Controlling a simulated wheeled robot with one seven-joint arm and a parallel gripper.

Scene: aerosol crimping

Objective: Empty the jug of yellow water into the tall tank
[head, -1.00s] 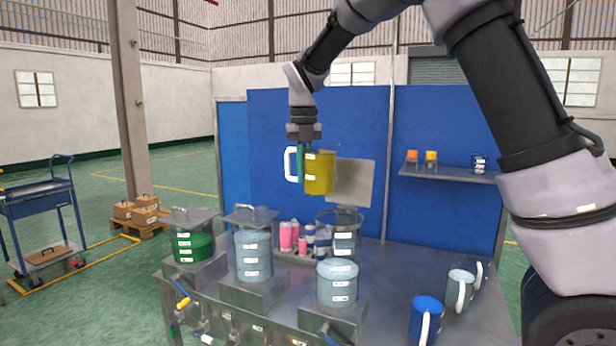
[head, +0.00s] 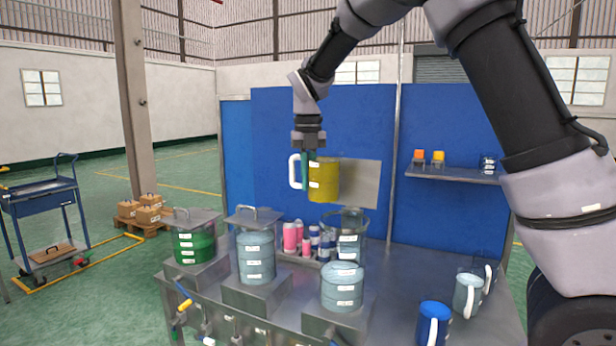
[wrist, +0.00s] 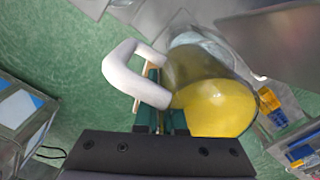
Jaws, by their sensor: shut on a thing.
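The jug of yellow water (head: 325,181) hangs upright in the air. It also shows in the wrist view (wrist: 215,105), with yellow water in it. My gripper (head: 307,172) is shut on its white handle (wrist: 125,72), at the jug's left side. The tall tank (head: 345,250) is a clear, open-topped cylinder with labels up its side, on a metal block. Pale blue water fills its lower part. The jug is above the tank's rim and slightly left of its middle, apart from it. In the wrist view, the pale shape behind the jug is partly hidden, and I cannot tell what it is.
A lidded green tank (head: 194,243) and a lidded pale blue tank (head: 256,257) stand left of the tall tank. Pink and blue cans (head: 291,238) stand behind. A blue jug (head: 431,322) and a grey-blue jug (head: 467,294) stand at right. A shelf (head: 450,174) is on the blue panel.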

